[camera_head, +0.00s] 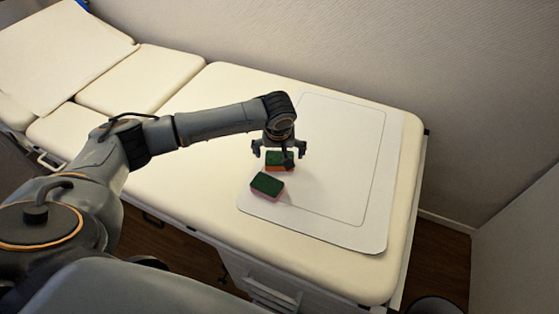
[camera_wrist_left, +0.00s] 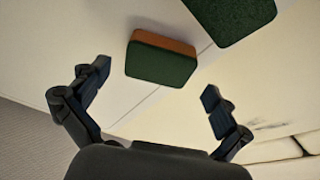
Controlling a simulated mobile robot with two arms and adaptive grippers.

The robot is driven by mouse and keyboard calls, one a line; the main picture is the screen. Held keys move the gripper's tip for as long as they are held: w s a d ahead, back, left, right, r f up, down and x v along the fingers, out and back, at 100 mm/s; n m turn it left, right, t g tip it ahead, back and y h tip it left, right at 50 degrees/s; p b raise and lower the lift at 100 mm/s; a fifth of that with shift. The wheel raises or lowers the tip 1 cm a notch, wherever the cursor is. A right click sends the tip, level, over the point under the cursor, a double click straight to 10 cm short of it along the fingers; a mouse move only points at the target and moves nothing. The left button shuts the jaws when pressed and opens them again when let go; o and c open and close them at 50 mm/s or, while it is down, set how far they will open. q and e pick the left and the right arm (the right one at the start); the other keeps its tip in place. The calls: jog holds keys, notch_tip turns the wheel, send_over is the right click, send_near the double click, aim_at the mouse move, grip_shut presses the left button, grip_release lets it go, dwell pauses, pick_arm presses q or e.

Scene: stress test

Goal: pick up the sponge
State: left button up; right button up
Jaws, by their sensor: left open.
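Two sponges lie on the white sheet on the couch. One has a dark green top and orange sides (camera_head: 275,166); it is directly below my left gripper (camera_head: 279,152) and partly hidden by it. The other has a green top and pink sides (camera_head: 267,186) and lies nearer to me. In the left wrist view, the orange-sided sponge (camera_wrist_left: 160,62) is ahead of the space between the spread fingers (camera_wrist_left: 155,82), apart from both. The other sponge's green face (camera_wrist_left: 232,15) is cut off at the top edge. The left gripper is open and empty. My right gripper is not seen.
The white sheet (camera_head: 335,170) has a thin dark outline and is bare to the right of the sponges. The cream padded couch (camera_head: 190,185) extends to the back left. A wall (camera_head: 400,60) stands along its far side.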

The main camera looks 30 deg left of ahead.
pick_arm(q)
jog(key=shift+x, duration=1.2)
jog(key=shift+f, duration=0.15)
jog(key=c, duration=0.6)
jog(key=shift+c, duration=0.5)
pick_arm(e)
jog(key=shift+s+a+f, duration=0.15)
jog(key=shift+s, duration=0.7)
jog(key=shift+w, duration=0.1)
